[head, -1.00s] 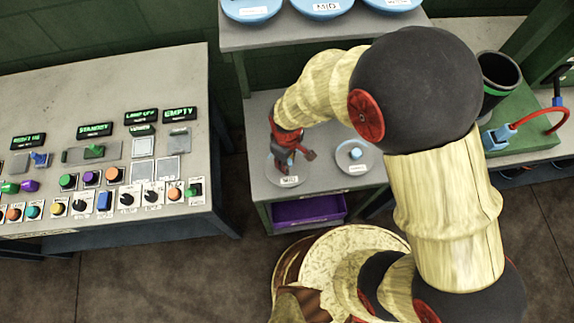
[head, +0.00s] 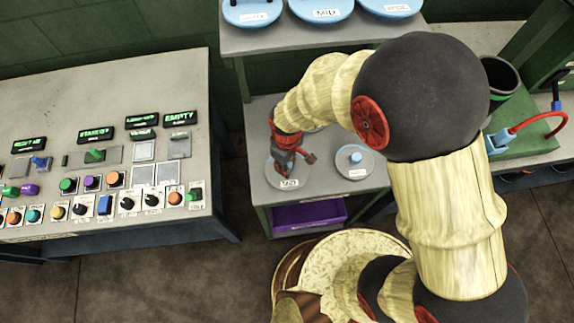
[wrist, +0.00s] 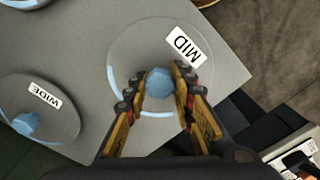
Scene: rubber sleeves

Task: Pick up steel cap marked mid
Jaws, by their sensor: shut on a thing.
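The steel cap marked MID (wrist: 133,50) is a grey disc with a light blue knob (wrist: 159,82) and a white MID label. It lies at the front of the lower shelf (head: 330,198). In the wrist view, my gripper (wrist: 160,84) has its fingers on both sides of the knob and is shut on it. In the head view, my gripper (head: 284,160) is above the MID cap (head: 289,184) and hides much of it. I cannot tell whether the cap is clear of the shelf.
The cap marked WIDE (head: 354,162) lies just right of the MID cap. An upper shelf (head: 300,42) holds several blue discs. A purple bin (head: 308,214) is under the lower shelf. A control panel (head: 110,120) stands at the left, with a gap between.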

